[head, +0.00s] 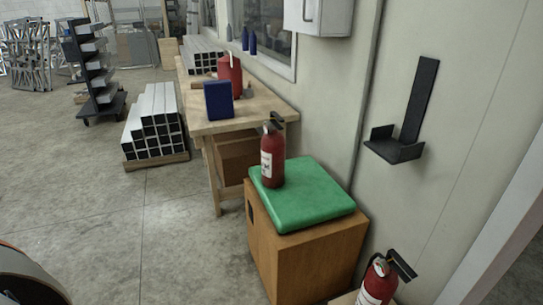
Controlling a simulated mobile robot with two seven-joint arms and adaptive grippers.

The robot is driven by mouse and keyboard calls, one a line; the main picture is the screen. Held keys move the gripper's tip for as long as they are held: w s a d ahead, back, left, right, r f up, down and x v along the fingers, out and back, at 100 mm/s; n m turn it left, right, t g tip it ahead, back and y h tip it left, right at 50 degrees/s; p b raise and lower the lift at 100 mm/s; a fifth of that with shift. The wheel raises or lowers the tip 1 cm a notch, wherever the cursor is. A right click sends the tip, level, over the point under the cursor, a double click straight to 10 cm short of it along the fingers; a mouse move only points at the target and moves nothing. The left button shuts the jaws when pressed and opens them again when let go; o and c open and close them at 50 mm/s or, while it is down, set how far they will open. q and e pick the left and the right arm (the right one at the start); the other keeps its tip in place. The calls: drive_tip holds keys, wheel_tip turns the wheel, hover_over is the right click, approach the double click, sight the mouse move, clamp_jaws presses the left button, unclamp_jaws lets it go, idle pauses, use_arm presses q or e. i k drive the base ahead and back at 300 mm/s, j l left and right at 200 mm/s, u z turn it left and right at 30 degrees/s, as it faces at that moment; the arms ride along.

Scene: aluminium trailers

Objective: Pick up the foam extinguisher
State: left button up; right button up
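A red fire extinguisher (272,157) with a black handle and a white label stands upright on a green cushion (315,200). The cushion lies on a wooden cabinet (300,258). A second red extinguisher (379,281) with a black handle and a white label shows at the bottom edge, right of the cabinet; its lower part is cut off. The labels are too small to read, so I cannot tell which one is the foam extinguisher. Neither of my grippers is in view.
A workbench (255,111) behind the cabinet carries a dark blue box (218,100) and a red container (230,75). An empty black bracket (402,145) hangs on the right wall. The floor (150,230) in front is clear.

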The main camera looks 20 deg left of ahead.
sight(273, 141)
drive_tip(key=i+j+z, duration=0.25)
drive_tip(key=j, duration=0.7)
drive_tip(key=j+z, duration=0.2)
drive_tip(key=j, duration=0.75)
drive_tip(key=i+j+z, duration=0.2)
drive_tip(key=j, duration=0.75)
drive_tip(key=j+z, duration=0.25)
drive_tip(key=j, duration=0.75)
